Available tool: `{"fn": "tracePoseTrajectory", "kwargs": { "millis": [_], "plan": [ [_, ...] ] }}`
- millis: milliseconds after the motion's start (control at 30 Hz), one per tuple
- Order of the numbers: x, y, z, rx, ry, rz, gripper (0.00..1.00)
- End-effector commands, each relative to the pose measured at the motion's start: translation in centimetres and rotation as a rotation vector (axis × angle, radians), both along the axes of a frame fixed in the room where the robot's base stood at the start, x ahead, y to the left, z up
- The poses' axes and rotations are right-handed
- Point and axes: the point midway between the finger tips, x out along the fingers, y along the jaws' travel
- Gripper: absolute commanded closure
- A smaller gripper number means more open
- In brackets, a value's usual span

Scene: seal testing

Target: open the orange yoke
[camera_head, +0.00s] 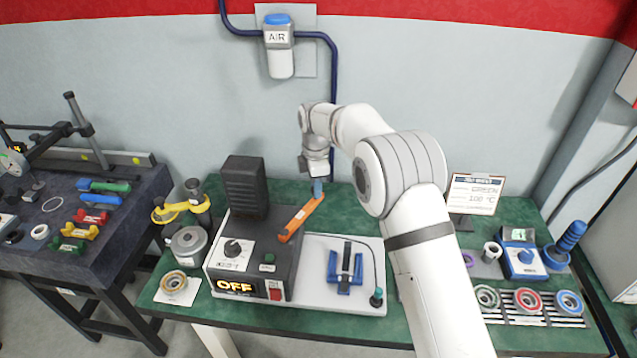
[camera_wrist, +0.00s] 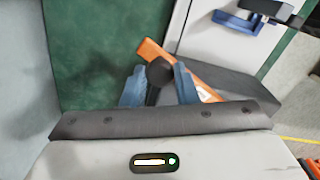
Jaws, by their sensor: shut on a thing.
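The orange yoke (camera_head: 300,218) is a flat bar at the back right of the black heater box (camera_head: 283,262). It slants from the box up and right to my gripper (camera_head: 318,188). In the wrist view the yoke (camera_wrist: 207,90) runs diagonally behind my blue fingers (camera_wrist: 158,88). A dark round knob (camera_wrist: 159,71) sits between the fingers, and my gripper is shut on it. The fingers hide part of the bar. In the head view the fingers hide the knob.
The box display reads OFF. A dark ribbed block (camera_head: 245,187) rises behind it. A blue fixture (camera_head: 345,268) stands on the white plate (camera_head: 318,301) to the right. A yellow-handled pot (camera_head: 188,246) is close on the left. Several bearings lie at the right front.

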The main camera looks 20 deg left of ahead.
Motion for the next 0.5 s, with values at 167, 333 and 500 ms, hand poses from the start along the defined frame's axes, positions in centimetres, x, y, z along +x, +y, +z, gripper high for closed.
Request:
{"fn": "tracePoseTrajectory", "kwargs": {
  "millis": [167,333,500],
  "plan": [
    [-0.17,0.11,-0.06,-0.002,0.0,0.007,1.0],
    [-0.32,0.24,-0.08,-0.003,0.0,0.01,0.72],
    [-0.4,0.38,-0.05,-0.002,0.0,0.011,0.58]
  ]
}}
